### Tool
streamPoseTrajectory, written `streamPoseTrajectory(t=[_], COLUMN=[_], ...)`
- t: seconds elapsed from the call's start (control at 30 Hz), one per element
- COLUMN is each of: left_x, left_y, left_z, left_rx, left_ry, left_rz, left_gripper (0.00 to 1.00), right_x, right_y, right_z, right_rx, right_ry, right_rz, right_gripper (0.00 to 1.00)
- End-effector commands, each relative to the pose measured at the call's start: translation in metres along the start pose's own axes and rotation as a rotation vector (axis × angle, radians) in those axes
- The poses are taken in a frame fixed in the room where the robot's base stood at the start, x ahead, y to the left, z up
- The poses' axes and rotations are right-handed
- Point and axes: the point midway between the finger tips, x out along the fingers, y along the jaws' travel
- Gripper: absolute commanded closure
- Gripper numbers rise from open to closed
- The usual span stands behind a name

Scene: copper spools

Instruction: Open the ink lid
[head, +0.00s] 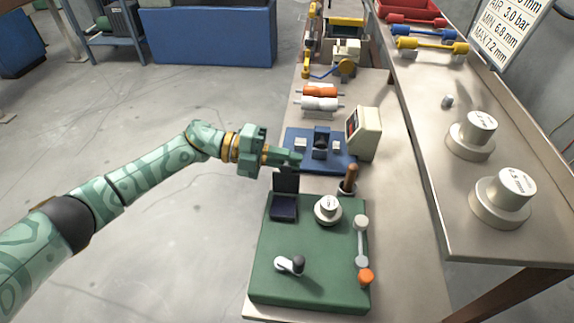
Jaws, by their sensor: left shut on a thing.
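The ink pad box (283,211) sits at the back left of a green board (310,268) on the bench. Its dark ink lid (285,183) stands roughly upright at the box's back edge, and the dark pad inside shows. My left gripper (289,160) reaches in from the left and is shut at the lid's top edge, its fingers partly hiding the hold. My right gripper is not in view.
Behind are a blue fixture (340,158), a display box (365,132) and spools (320,103). Large weights (503,195) stand on the right shelf.

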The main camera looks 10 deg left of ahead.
Motion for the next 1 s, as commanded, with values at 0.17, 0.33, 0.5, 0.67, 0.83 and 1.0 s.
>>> streamPoseTrajectory(t=[0.17, 0.33, 0.5, 0.67, 0.83, 1.0], left_x=[0.0002, 0.0003, 0.0002, 0.0002, 0.0001, 0.0003], left_y=[0.0024, 0.0037, 0.0038, 0.0036, 0.0035, 0.0039], left_z=[0.0076, 0.0105, 0.0114, 0.0114, 0.0114, 0.0112], left_rx=[-0.078, -0.125, -0.143, -0.146, -0.145, -0.146], left_ry=[0.01, 0.016, 0.019, 0.02, 0.02, 0.02], left_rz=[-0.002, -0.002, -0.002, -0.002, -0.002, -0.002], left_gripper=[1.0, 1.0, 1.0, 1.0, 1.0, 0.75], right_x=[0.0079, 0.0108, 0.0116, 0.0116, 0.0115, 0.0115], right_y=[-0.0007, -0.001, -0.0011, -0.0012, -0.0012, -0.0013], right_z=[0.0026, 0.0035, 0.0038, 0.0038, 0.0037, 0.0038], right_rx=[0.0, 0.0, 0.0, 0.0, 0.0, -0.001], right_ry=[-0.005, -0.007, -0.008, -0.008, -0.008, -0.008], right_rz=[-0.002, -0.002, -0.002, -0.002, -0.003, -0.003], right_gripper=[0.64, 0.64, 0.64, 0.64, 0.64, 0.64])
